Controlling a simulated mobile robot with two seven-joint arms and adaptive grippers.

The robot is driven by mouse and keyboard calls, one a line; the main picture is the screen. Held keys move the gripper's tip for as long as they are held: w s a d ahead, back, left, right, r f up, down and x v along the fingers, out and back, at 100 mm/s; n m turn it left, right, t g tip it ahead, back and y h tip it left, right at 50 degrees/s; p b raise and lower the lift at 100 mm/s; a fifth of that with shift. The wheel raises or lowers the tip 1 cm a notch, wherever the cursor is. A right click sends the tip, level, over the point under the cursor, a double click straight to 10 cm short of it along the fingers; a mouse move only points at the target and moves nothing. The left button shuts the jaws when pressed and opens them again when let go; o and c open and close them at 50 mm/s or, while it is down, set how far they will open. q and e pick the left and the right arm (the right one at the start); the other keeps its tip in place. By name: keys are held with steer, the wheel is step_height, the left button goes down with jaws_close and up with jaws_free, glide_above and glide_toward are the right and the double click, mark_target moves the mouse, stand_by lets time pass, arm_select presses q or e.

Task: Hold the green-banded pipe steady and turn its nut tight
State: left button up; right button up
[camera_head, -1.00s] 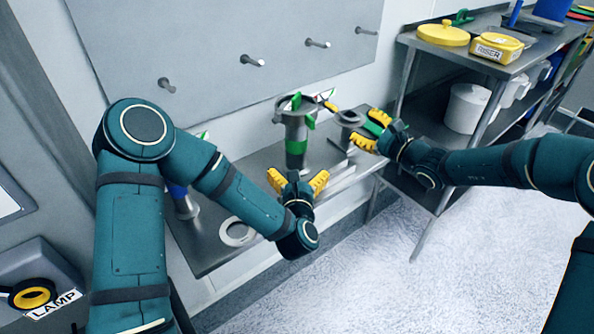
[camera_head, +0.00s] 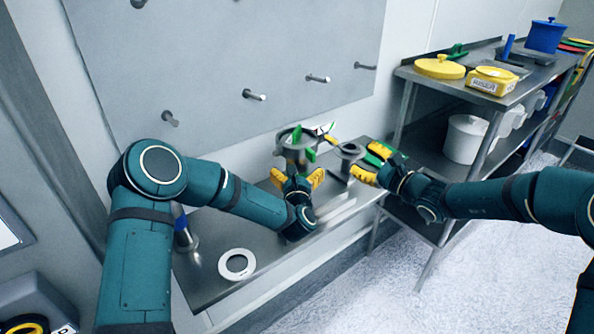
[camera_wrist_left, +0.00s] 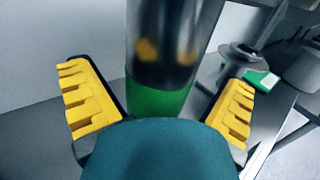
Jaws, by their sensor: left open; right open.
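The green-banded pipe (camera_head: 293,155) stands upright on the steel bench in the head view. A wide grey collar with green tabs (camera_head: 297,134), apparently its nut, sits at the top. My left gripper (camera_head: 297,177) is open in front of the pipe and hides its lower part. In the left wrist view the dark pipe (camera_wrist_left: 165,45) and its green band (camera_wrist_left: 158,100) lie between the spread yellow fingers, with a gap on each side. My right gripper (camera_head: 369,162) is open and empty to the right of the pipe, near a shorter grey flanged piece (camera_head: 347,151).
A flat pale ring (camera_head: 237,265) lies on the bench (camera_head: 215,285) at the front left. A panel with several metal pegs (camera_head: 255,95) rises behind. A shelf rack (camera_head: 425,76) with yellow containers stands to the right.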

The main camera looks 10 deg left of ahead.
mark_target(338, 144)
arm_select(q)
steer(key=shift+w+a, duration=0.1)
steer(key=shift+w, duration=0.4)
steer(key=c, duration=1.3)
steer(key=shift+c, duration=0.3)
arm_select(e)
steer(key=shift+c, duration=0.7)
steer(key=shift+n, duration=0.7)
steer(key=x, duration=1)
steer(key=shift+a+r, duration=0.1)
steer(key=shift+a, duration=0.15)
